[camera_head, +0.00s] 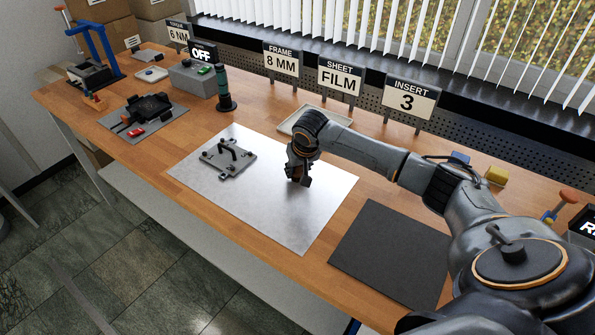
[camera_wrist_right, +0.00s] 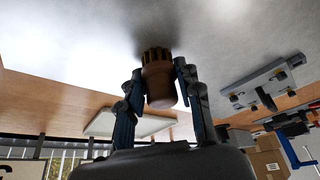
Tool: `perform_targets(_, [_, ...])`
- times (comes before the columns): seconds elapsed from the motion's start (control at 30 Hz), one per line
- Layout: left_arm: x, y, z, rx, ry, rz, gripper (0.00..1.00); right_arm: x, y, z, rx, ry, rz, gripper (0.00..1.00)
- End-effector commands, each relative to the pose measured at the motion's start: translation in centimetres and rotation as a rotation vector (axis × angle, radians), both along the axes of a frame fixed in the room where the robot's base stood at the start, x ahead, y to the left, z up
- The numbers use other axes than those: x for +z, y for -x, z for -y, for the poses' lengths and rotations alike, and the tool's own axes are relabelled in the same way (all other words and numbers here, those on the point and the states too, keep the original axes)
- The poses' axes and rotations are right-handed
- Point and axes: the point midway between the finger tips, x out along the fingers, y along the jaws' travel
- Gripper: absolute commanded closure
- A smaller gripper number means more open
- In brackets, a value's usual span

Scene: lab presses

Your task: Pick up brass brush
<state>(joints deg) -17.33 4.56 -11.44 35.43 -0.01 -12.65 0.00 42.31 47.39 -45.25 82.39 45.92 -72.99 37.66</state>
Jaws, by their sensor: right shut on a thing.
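The brass brush shows in the right wrist view as a brown rounded handle (camera_wrist_right: 160,88) with a ring of brass-coloured bristles (camera_wrist_right: 156,55) at its end. My right gripper (camera_wrist_right: 159,75) is shut on the handle, one finger on each side. The bristles face the silver metal sheet (camera_wrist_right: 220,35), with a shadow beside them; I cannot tell whether they touch it. In the head view my right gripper (camera_head: 299,178) is low over the right part of the metal sheet (camera_head: 270,220), and it hides the brush. My left gripper is not in view.
A grey fixture plate with a handle (camera_head: 228,158) lies on the sheet, left of my gripper. A shallow pale tray (camera_head: 300,121) is behind it. A black mat (camera_head: 390,255) lies to the right. Signs (camera_head: 340,82) stand along the back. The front sheet is clear.

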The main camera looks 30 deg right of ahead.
Motion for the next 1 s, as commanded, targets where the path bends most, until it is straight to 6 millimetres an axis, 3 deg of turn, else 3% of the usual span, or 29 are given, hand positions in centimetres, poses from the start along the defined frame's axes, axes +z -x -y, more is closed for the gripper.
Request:
perform_targets(0.27, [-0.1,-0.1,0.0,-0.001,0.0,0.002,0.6,0.4,0.0,0.0,0.0,0.0,0.0,0.98])
perform_targets(0.5, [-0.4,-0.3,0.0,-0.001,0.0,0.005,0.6,3.4,0.1,0.0,0.001,0.001,0.002,0.98])
perform_targets(0.8, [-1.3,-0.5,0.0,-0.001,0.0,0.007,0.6,9.3,5.1,-2.1,0.005,0.003,0.004,0.98])
perform_targets(1.0, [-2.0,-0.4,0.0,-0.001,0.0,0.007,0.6,11.0,9.0,-3.7,0.004,0.002,0.002,0.98])
